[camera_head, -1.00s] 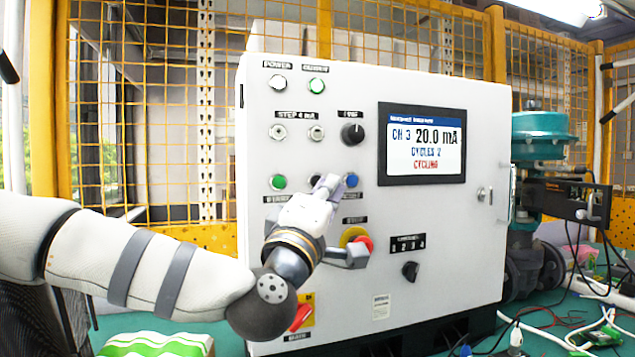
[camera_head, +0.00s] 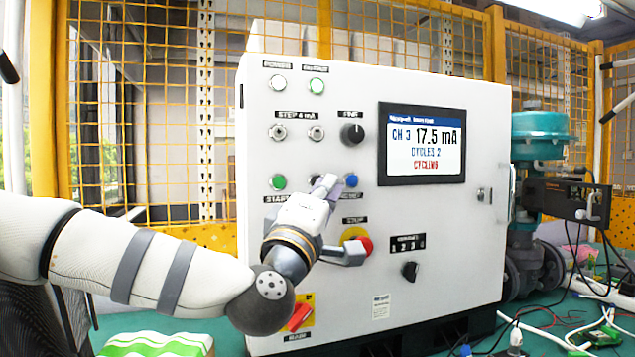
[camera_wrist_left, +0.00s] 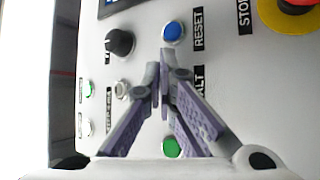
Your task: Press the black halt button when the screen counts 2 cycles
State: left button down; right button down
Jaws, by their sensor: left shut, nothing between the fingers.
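The white control cabinet's screen (camera_head: 422,145) reads CH 3, 17.5 mA, CYCLES 2 and CYCLING in red. The black halt button (camera_head: 314,180) sits between the green start button (camera_head: 278,183) and the blue reset button (camera_head: 351,180). My left gripper covers most of it. My left gripper (camera_head: 327,184) is shut and empty, its fingertips in front of the halt button. In the left wrist view the gripper (camera_wrist_left: 160,70) points at the panel, between the blue button (camera_wrist_left: 173,31) and the green button (camera_wrist_left: 171,147). The halt button is hidden there, so I cannot tell whether the tips touch it.
A red stop button (camera_head: 365,246) on a yellow base is just right of my left wrist. A fine knob (camera_head: 353,133) and step switches (camera_head: 316,133) are above. A red main switch (camera_head: 300,317) is low on the cabinet. A teal valve (camera_head: 540,135) stands right.

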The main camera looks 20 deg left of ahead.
pick_arm(q)
jog(key=shift+w+a, duration=0.2)
jog(key=shift+w, duration=0.1)
dwell(0.6)
jog(key=shift+s+d+p, duration=0.3)
jog(key=shift+s+d, duration=0.15)
jog(key=shift+s, duration=0.2)
pick_arm(e)
jog(key=shift+w+r, duration=0.35)
jog(key=shift+r, duration=0.05)
